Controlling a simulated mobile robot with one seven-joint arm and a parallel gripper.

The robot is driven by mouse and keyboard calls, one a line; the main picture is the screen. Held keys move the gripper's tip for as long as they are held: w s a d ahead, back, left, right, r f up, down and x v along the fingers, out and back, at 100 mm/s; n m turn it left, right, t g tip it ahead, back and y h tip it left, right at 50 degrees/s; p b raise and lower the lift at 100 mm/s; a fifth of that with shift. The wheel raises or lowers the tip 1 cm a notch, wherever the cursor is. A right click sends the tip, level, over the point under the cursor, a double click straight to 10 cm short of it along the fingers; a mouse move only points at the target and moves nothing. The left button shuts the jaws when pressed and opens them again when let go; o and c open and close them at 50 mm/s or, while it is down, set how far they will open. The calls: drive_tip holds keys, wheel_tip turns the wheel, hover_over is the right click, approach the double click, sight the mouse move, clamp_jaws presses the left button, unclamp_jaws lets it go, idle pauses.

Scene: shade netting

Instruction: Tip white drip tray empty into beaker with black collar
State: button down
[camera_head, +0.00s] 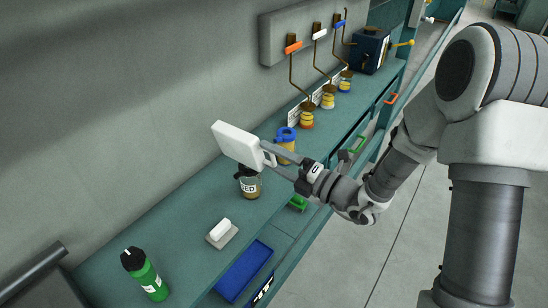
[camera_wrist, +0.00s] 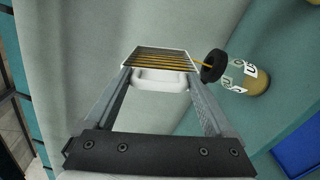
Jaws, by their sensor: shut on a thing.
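The white drip tray (camera_head: 237,143) is held up on its side, steeply tilted, above the beaker with the black collar (camera_head: 250,187). My gripper (camera_head: 268,158) is shut on the tray's handle. In the wrist view, the white handle (camera_wrist: 160,81) sits between my two fingers, and the tray's dark, yellow-striped face (camera_wrist: 160,63) shows beyond it. A thin yellow line runs from the tray's edge to the black collar (camera_wrist: 213,66), like a stream of liquid. The beaker (camera_wrist: 243,80) has a white label and yellow-brown contents. It stands upright on the green bench in the head view.
A yellow jar with a blue top (camera_head: 286,141) stands close behind the beaker. A white block on a pale base (camera_head: 221,234), a blue tray (camera_head: 243,272) and a green bottle (camera_head: 146,274) are nearer. Several dispensers line the wall; the orange-handled one (camera_head: 293,48) is nearest.

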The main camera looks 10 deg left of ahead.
drive_tip(key=shift+w+d+r+m+p, duration=0.2)
drive_tip(key=shift+w+m+p, duration=0.2)
drive_tip(key=shift+m+p, duration=0.8)
drive_tip(key=shift+w+d+r+m+p, duration=0.15)
drive_tip(key=shift+w+m+p, duration=0.4)
drive_tip(key=shift+p, duration=1.05)
idle(5.2)
